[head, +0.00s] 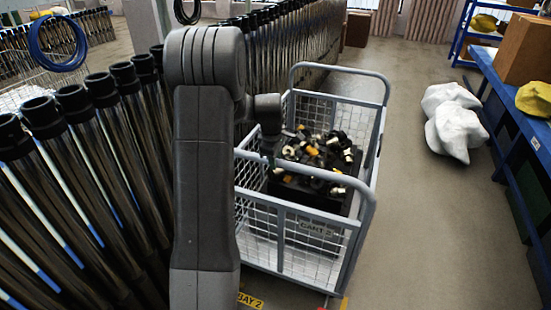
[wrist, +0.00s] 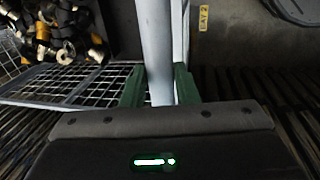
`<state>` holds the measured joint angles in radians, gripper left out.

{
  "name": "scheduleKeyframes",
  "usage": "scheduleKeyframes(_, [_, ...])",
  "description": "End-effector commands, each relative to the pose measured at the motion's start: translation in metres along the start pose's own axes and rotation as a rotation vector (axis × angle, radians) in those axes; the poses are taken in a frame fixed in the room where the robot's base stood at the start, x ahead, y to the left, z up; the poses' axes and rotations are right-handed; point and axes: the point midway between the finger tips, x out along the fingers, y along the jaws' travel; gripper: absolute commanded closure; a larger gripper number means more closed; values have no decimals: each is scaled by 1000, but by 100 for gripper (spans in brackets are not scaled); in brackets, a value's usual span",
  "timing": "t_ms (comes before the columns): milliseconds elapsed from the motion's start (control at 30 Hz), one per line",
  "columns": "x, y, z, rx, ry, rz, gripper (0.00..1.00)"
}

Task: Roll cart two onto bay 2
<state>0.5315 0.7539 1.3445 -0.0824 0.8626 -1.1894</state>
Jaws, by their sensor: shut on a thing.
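Cart two (head: 310,213) is a grey tube-framed cart with white mesh sides, right of my arm in the head view. Its plate reads CART 2, and a dark bin (head: 322,196) of black, white and yellow fittings stands in it. In the wrist view my gripper (wrist: 160,86) has its green fingers on both sides of a grey cart rail (wrist: 155,45), shut on it. In the head view my gripper (head: 268,150) is at the cart's left side, partly hidden. The yellow BAY 2 label (head: 250,301) is on the floor at the cart's near end. The bay's full outline is hidden.
Rows of metal tubes with black caps (head: 75,100) stand close on the left and behind the cart. White sacks (head: 455,125) lie on the floor at right, beside a blue bench (head: 520,120) with a cardboard box (head: 525,50). The floor right of the cart is clear.

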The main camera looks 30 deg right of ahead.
Motion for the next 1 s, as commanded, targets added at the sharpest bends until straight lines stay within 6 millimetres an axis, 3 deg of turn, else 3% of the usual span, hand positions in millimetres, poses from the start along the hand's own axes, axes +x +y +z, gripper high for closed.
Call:
scheduleKeyframes(67, [3, -2, 0, 0, -2, -6, 100])
scheduleKeyframes(100, [3, -2, 0, 0, -2, -6, 67])
scheduleKeyframes(200, [2, -1, 0, 0, -1, -3, 51])
scheduleKeyframes(567, [-5, 1, 0, -1, 0, 4, 51])
scheduleKeyframes(767, [-39, 2, -1, -1, 2, 8, 51])
scheduleKeyframes(1000, [-95, 1, -1, -1, 2, 7, 51])
